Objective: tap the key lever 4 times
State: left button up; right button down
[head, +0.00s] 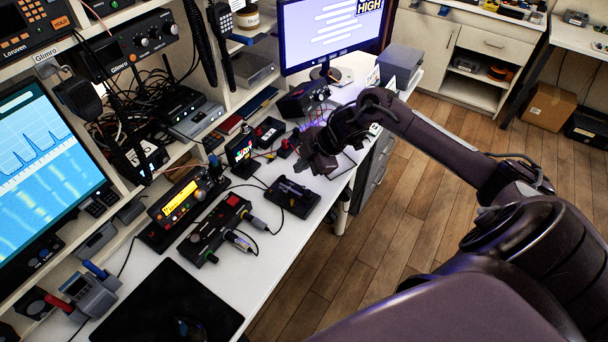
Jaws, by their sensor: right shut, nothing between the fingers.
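A black device (293,198) with a small lever-like bar on top lies flat on the white desk; it looks like the key, though its lever is too small to make out clearly. My right gripper (319,163) is shut and empty. It shows just behind and to the right of the device in the head view, apart from it, near the desk's right edge. The exact height of the fingers above the desk cannot be told. My left gripper is not in view.
A radio with a yellow display (180,203) and a black unit with knobs (214,229) stand left of the device. A black mat (165,305) lies at the near end. A monitor (325,32) stands behind. Cables cross the desk. Wooden floor (400,190) is open at right.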

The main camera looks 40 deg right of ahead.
jog(key=shift+r, duration=0.1)
dwell(0.5)
jog(key=r+p, duration=0.3)
jog(key=shift+w+a+r, duration=0.1)
jog(key=shift+w+r, duration=0.2)
jog(key=shift+w, duration=0.05)
jog(key=shift+f, duration=0.1)
jog(key=b, duration=0.5)
send_over(306, 189)
jog(key=f, duration=0.6)
jog(key=shift+w+a, duration=0.2)
jog(key=shift+w, duration=0.15)
jog(key=shift+s+d+f+b, duration=0.15)
jog(key=shift+f+b, duration=0.25)
jog(key=shift+f, duration=0.2)
jog(key=shift+s+f+b, duration=0.1)
jog(key=shift+f+b, duration=0.25)
jog(key=shift+f, duration=0.2)
jog(key=shift+f, duration=0.1)
jog(key=shift+s+f, duration=0.1)
jog(key=shift+f, duration=0.25)
